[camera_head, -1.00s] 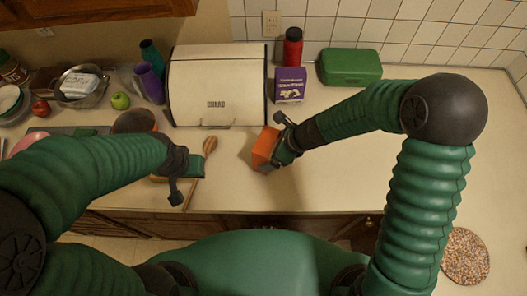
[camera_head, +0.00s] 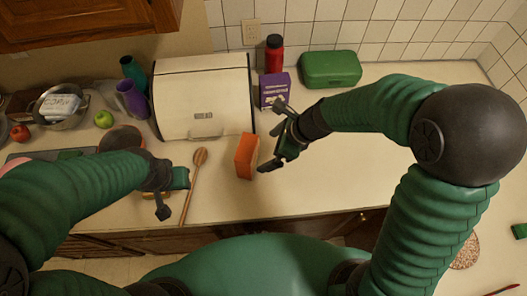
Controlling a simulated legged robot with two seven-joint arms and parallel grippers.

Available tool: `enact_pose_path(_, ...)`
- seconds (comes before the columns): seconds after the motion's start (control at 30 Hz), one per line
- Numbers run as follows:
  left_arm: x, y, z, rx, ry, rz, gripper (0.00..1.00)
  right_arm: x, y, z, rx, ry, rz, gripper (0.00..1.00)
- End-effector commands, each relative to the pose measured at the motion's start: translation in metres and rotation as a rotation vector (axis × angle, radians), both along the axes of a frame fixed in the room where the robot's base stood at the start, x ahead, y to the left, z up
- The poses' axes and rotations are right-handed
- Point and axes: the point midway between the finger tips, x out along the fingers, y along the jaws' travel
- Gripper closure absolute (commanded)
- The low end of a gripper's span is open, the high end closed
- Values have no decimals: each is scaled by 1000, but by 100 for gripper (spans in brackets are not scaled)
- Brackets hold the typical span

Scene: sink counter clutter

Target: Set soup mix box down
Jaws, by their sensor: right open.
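An orange box (camera_head: 247,156), which I take to be the soup mix box, stands on the counter in front of the bread box's right end. Its printing cannot be read. My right gripper (camera_head: 272,136) is open, just right of the orange box, with its fingers apart and nothing between them. A small gap shows between the box and the gripper. My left gripper (camera_head: 172,195) is over the counter to the left, near a wooden spoon (camera_head: 193,180); whether its jaws are open is unclear.
A cream bread box (camera_head: 203,97) stands behind. A purple box (camera_head: 274,90), red bottle (camera_head: 274,54) and green case (camera_head: 331,69) stand at the back. Purple and teal cups, apples and a metal bowl (camera_head: 63,108) are at left. The counter right of my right gripper is partly clear.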

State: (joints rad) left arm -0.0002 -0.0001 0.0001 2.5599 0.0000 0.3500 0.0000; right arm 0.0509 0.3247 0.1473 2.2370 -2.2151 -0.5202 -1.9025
Motion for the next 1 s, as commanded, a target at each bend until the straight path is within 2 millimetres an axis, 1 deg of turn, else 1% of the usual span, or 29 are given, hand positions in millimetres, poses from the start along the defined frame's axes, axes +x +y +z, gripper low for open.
enact_pose_path(0.03,0,0,1,0,0,0,64,-1,-5,7,0,-3,-1,0)
enact_pose_path(0.1,0,0,1,0,0,0,64,-2,-9,13,2,-1,-1,0)
enact_pose_path(0.27,0,0,1,0,0,1,64,-3,-13,15,3,3,-3,0)
enact_pose_path(0.33,0,0,1,0,0,0,64,1,-14,17,17,8,-53,0)
enact_pose_path(0.37,0,0,1,0,0,0,64,4,-14,19,33,14,-111,0)
enact_pose_path(0.43,0,0,1,0,0,0,64,19,-16,26,101,44,-349,0)
enact_pose_path(0.47,0,0,1,0,0,0,64,27,-19,30,146,66,-496,0)
enact_pose_path(0.5,0,0,1,0,0,0,64,39,-27,36,219,103,-729,0)
enact_pose_path(0.53,0,0,1,0,0,0,64,46,-35,40,285,141,-925,0)
enact_pose_path(0.57,0,0,1,0,0,0,64,52,-47,43,358,180,-1133,0)
enact_pose_path(0.6,0,0,1,0,0,0,64,56,-66,46,462,245,-1417,0)
enact_pose_path(0.67,0,0,1,0,0,0,64,52,-94,45,629,349,-1834,0)
enact_pose_path(0.7,0,0,1,0,0,0,64,43,-112,42,744,425,-2110,0)
enact_pose_path(0.73,0,0,1,0,0,0,64,33,-124,39,834,484,-2315,0)
enact_pose_path(0.77,0,0,1,0,0,0,64,21,-135,34,922,546,-2516,0)
enact_pose_path(0.8,0,0,1,0,0,0,64,3,-145,28,1039,627,-2772,0)
enact_pose_path(0.83,0,0,1,0,0,0,64,-11,-149,23,-1059,-650,2789,0)
enact_pose_path(0.9,0,0,1,0,0,0,64,-42,-152,14,-931,-591,2400,0)
enact_pose_path(1.0,0,0,1,0,0,0,64,-72,-145,6,-795,-524,2032,0)
